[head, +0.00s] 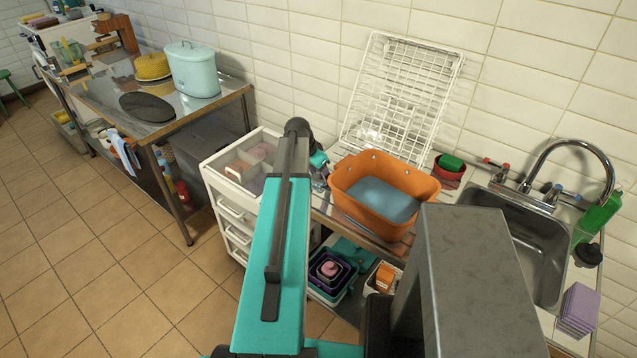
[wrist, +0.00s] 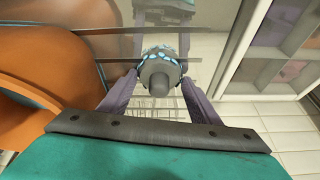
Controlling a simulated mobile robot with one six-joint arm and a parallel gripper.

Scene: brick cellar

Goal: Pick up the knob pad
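The knob pad (wrist: 160,76) is a round grey piece with a stubby grey knob facing the wrist camera and light-blue spots around its rim. It appears to sit on the shiny metal counter (wrist: 160,18). My gripper (wrist: 159,78) is open, with one purple-grey finger on each side of the pad. The fingertips are close to its sides; I cannot tell whether they touch. In the head view my gripper end (head: 319,168) is largely hidden behind my own arm, beside the orange basin, and the pad cannot be made out clearly.
The orange basin (head: 345,188) stands close on the right, and also fills the left of the wrist view (wrist: 60,100). A white drawer unit (head: 213,178) is close on the left. A white wire rack (head: 435,95) leans on the wall behind. A sink (head: 530,240) is further right.

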